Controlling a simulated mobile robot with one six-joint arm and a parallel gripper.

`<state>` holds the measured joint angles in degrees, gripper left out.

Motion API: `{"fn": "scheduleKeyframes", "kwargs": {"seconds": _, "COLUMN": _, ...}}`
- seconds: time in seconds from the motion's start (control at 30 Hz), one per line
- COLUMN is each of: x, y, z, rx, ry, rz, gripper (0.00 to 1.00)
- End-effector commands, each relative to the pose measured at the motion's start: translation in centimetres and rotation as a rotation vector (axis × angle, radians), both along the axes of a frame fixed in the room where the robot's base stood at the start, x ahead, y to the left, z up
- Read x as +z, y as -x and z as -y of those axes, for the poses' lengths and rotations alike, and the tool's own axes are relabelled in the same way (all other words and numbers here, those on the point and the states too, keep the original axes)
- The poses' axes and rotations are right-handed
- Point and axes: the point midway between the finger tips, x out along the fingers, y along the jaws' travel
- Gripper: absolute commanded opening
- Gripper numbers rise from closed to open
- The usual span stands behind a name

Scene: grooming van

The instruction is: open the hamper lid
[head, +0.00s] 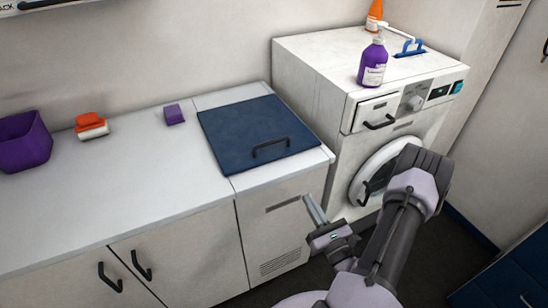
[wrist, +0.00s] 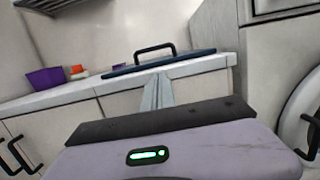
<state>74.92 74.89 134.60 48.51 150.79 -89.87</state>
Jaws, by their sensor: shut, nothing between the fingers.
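The hamper lid (head: 235,120) is a dark blue square panel lying flat and closed on the white counter, with a black bar handle (head: 270,148) near its front edge. In the wrist view the lid (wrist: 183,62) shows edge-on, with its handle (wrist: 154,51) standing up above it. My gripper (head: 308,199) is shut and empty. It is in front of the counter, lower than the lid and to the right of the handle, apart from both. In the wrist view the fingers (wrist: 158,84) point up toward the lid.
A white washing machine (head: 307,82) stands right of the counter, with a purple bottle (head: 373,64) and an orange bottle (head: 374,14) on top. A purple bin (head: 22,140), an orange and white brush (head: 91,126) and a purple block (head: 174,114) sit on the counter (head: 130,185) left of the lid.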

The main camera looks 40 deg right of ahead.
Motion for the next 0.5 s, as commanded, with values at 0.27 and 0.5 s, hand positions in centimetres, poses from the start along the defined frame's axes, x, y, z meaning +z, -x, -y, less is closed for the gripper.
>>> {"fn": "scheduleKeyframes", "kwargs": {"seconds": 0.27, "x": 1.4, "y": -5.7, "z": 1.1, "rx": 0.012, "ry": 0.007, "rz": 0.004, "gripper": 0.00}}
{"fn": "scheduleKeyframes", "kwargs": {"seconds": 0.5, "x": 2.6, "y": -10.8, "z": 2.3, "rx": 0.013, "ry": 0.007, "rz": 0.007, "gripper": 0.00}}
